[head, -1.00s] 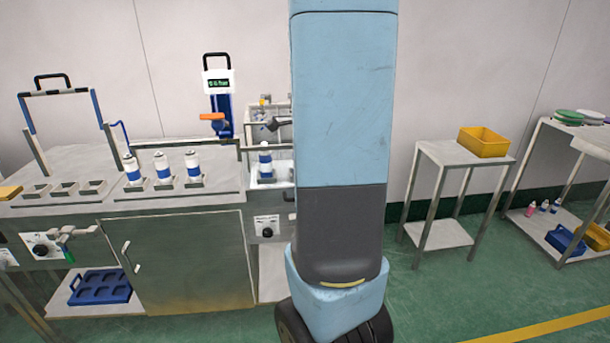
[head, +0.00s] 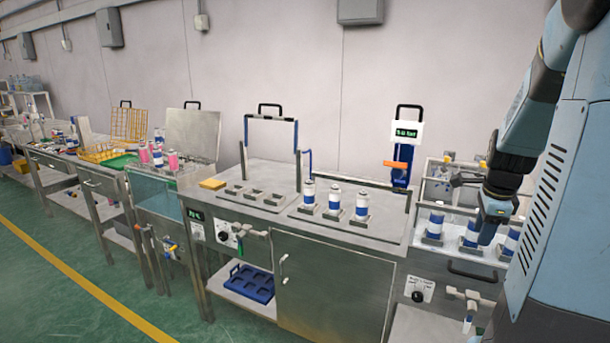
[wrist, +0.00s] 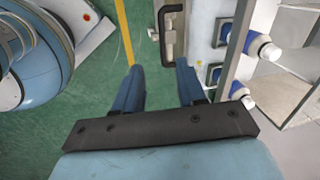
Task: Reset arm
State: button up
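My arm (head: 555,150) is at the right of the head view, bent, with its end hanging down. My gripper (head: 489,232) is in front of the right-hand workbench, beside white and blue spray cans (head: 435,226) in holders. In the wrist view my gripper (wrist: 158,80) points away with its two blue fingers apart. Only green floor and a bench handle show between them, so it is open and empty. Several cans (wrist: 262,46) show to the right of the fingers, apart from them.
Three more cans (head: 334,200) stand in holders on the middle bench (head: 290,180). A crimping device (head: 405,150) with a green display rises behind. A dark bench handle (wrist: 170,32) lies near the fingers. Green floor (head: 60,270) is clear at the left.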

jog(key=s+a+r+n+t, duration=0.1)
jog(key=s+a+r+n, duration=0.3)
jog(key=a+n, duration=0.3)
jog(key=s+a+r+n+t, duration=0.1)
jog(key=s+a+r+n, duration=0.2)
jog(key=s+a+n, duration=0.2)
jog(key=s+a+r+n+t+y, duration=0.1)
jog(key=s+a+r+n, duration=0.3)
jog(key=a+n, duration=0.7)
jog(key=shift+s+a+r+t, duration=0.3)
jog(key=shift+s+a, duration=0.2)
jog(key=shift+a, duration=0.35)
